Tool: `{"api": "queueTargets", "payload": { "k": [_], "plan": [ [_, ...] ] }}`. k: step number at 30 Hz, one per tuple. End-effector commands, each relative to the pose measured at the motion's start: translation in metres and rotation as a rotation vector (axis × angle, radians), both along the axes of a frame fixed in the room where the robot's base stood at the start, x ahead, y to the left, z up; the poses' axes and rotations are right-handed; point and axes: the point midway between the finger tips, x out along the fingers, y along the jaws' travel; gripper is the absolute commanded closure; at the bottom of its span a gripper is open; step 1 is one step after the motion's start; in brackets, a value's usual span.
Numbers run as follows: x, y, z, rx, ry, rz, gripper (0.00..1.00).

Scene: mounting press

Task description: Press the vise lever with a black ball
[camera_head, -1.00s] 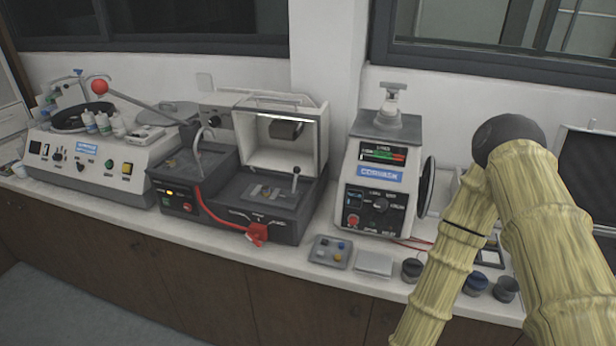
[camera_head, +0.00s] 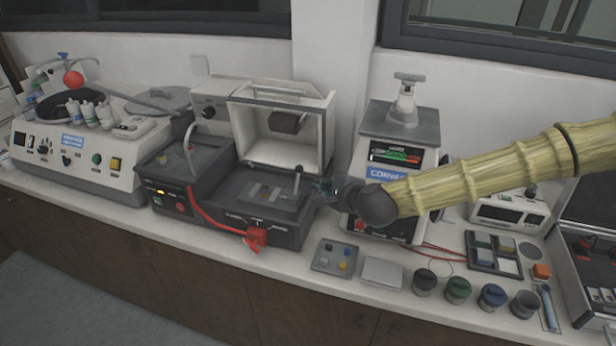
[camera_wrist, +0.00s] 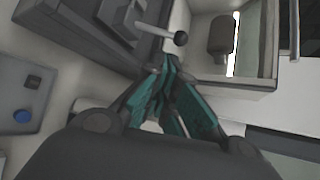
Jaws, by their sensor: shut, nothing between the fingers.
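The vise lever (camera_head: 296,183) is a short rod with a black ball (camera_head: 298,169) on top. It stands on the right part of the dark cutting machine (camera_head: 225,205), in front of its open clear-fronted hood (camera_head: 275,140). In the wrist view the lever's pale rod (camera_wrist: 152,29) and black ball (camera_wrist: 181,38) show just beyond the fingertips. My gripper (camera_head: 321,188) is just right of the lever in the head view, apart from it as far as I can tell. In the wrist view my gripper's (camera_wrist: 166,66) teal fingers converge, shut and empty.
A white mounting press (camera_head: 385,175) stands close behind my forearm. A red handle (camera_head: 255,238) hangs at the dark machine's front. A small tray (camera_head: 338,257) and several lidded jars lie along the counter front. A polisher (camera_head: 85,150) stands at the left.

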Motion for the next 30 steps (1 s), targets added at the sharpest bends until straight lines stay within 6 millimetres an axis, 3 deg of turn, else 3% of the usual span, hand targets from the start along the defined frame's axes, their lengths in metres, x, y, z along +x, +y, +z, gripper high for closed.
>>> {"api": "queueTargets", "payload": {
  "k": [14,30],
  "plan": [
    [0.010,0.005,-0.006,-0.003,0.002,0.000,1.00],
    [0.065,0.036,-0.036,-0.004,0.002,0.003,1.00]
  ]
}}
